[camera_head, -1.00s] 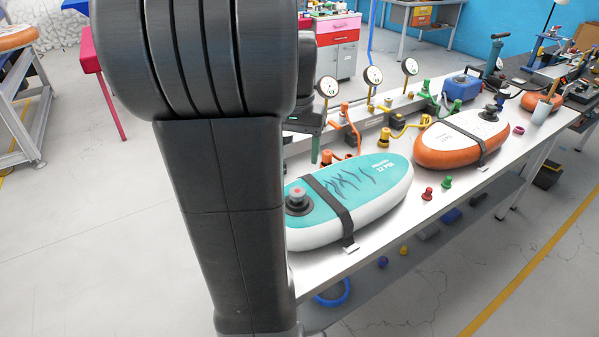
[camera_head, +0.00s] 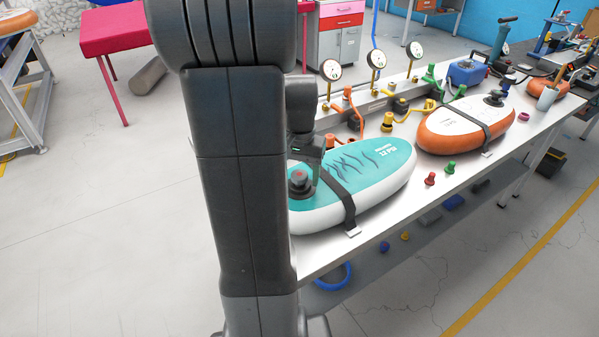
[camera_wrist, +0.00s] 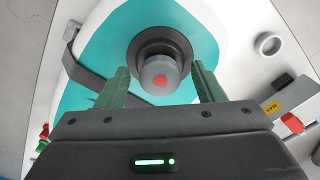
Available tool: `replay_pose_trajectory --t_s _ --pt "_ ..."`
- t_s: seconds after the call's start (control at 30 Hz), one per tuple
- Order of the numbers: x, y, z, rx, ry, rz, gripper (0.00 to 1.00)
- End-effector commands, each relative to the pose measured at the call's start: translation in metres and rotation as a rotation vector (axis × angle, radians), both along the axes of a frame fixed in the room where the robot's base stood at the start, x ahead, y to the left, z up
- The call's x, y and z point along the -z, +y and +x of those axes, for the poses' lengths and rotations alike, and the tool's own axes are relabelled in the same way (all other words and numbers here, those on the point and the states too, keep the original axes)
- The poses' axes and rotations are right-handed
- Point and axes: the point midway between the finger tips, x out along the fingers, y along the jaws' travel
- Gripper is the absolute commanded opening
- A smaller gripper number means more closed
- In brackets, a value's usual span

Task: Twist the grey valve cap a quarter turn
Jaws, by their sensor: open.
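The grey valve cap (camera_wrist: 159,77) has a red dot on top and sits in a dark round valve base on the teal and white board (camera_head: 378,160). In the head view the cap (camera_head: 298,178) is at the board's near left end, partly beside my arm. In the wrist view my gripper (camera_wrist: 161,88) is open, with its two green fingers apart on either side of the cap. I see a gap between each finger and the cap. In the head view my gripper (camera_head: 308,158) is above the cap's end of the board, partly hidden by my arm.
A dark strap (camera_head: 345,203) crosses the board. A red fitting (camera_head: 430,179) and a green fitting (camera_head: 449,168) stand to its right, before an orange and white board (camera_head: 465,124). Gauges and hoses line the back. A grey ring (camera_wrist: 268,44) lies on the bench in the wrist view.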

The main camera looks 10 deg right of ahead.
Motion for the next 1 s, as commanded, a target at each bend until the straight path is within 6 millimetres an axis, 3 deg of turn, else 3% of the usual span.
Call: replay_pose_trajectory --t_s 0.07,0.3,0.33,0.37,0.43,0.6,1.0 --pt "-0.0002 0.0 0.0001 0.0 0.0 0.0 0.6" --pt "-0.0005 0.0 0.0001 0.0 -0.001 0.0 0.14" --pt "-0.0005 0.0 0.0001 0.0 -0.001 0.0 0.14" --pt "-0.0005 0.0 0.0002 0.0 -0.001 0.0 0.3" --pt "-0.0005 0.0 0.0002 0.0 -0.001 0.0 0.16" --pt "-0.0012 0.0 0.0001 0.038 0.0 0.0 0.16" --pt "-0.0013 -0.0001 0.0004 0.418 -0.002 0.0 0.16"
